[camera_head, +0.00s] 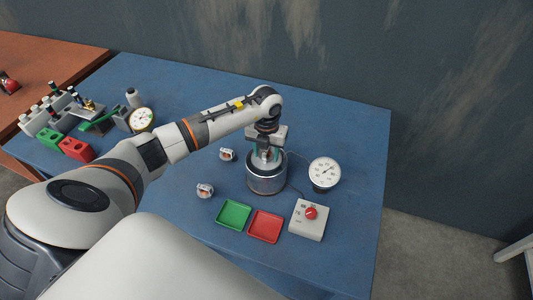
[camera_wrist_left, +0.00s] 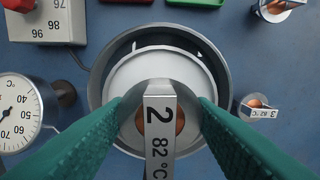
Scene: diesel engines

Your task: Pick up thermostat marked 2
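The thermostat marked 2 (camera_wrist_left: 160,125), a round metal part with a label reading "2 82 °C", sits between the green fingers of my left gripper (camera_wrist_left: 163,108). The fingers touch its two sides. In the head view my left gripper (camera_head: 267,151) is over the metal pot (camera_head: 267,184), and the thermostat there is mostly hidden by the fingers. It looks closer to the wrist camera than the pot's rim (camera_wrist_left: 103,62), so it appears held above the pot. My right gripper is not in view.
A thermostat marked 3 (camera_wrist_left: 258,106) and another thermostat (camera_head: 205,190) stand left of the pot in the head view. A dial gauge (camera_head: 324,172), a control box (camera_head: 307,228), a green tray (camera_head: 233,215) and a red tray (camera_head: 265,226) surround it. The table's far right is clear.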

